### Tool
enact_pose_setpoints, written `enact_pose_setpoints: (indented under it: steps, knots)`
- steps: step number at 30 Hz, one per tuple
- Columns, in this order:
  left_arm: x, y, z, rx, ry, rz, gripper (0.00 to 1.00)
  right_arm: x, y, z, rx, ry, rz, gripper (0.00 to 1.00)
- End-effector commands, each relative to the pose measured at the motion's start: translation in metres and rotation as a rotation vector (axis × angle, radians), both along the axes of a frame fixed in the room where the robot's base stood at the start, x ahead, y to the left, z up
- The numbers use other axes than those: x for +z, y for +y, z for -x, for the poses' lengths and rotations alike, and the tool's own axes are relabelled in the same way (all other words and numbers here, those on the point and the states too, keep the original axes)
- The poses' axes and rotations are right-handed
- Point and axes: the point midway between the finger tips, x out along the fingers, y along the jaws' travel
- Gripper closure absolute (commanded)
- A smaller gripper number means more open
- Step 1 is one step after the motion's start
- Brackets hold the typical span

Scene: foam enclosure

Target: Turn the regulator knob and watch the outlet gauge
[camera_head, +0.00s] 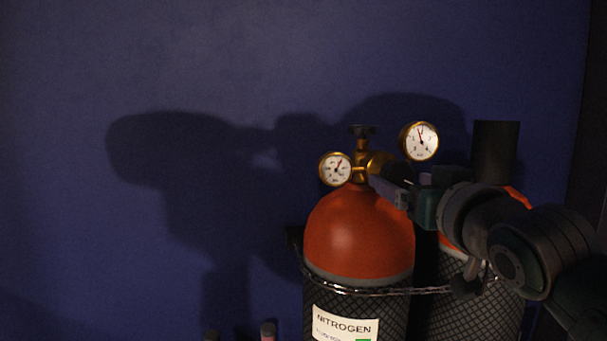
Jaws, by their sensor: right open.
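The brass regulator (375,162) sits on top of the orange nitrogen cylinder (352,235). I cannot tell which is the outlet gauge. The regulator knob is not clearly visible there; contact cannot be told.
A second orange cylinder (455,247) stands at right, partly behind my arm. A chain (345,289) runs across both cylinders. A dark cylindrical shape (496,150) rises behind my arm. The blue wall (100,80) is close behind, carrying shadows. The left side is open.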

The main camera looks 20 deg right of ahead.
Motion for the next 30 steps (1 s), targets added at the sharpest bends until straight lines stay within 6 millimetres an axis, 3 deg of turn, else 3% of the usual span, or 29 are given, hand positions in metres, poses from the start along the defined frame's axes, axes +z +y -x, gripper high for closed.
enact_pose_setpoints:
  steps: [10,30]
  knots:
    - [0.0004,0.0018,0.0001,-0.004,0.0,-0.007,0.5,-0.0001,-0.0006,-0.0035,0.001,0.0,0.0,0.13]
    - [0.0002,0.0025,0.0003,-0.005,0.001,-0.009,0.5,-0.0001,-0.0005,-0.0034,0.001,0.0,0.0,0.88]
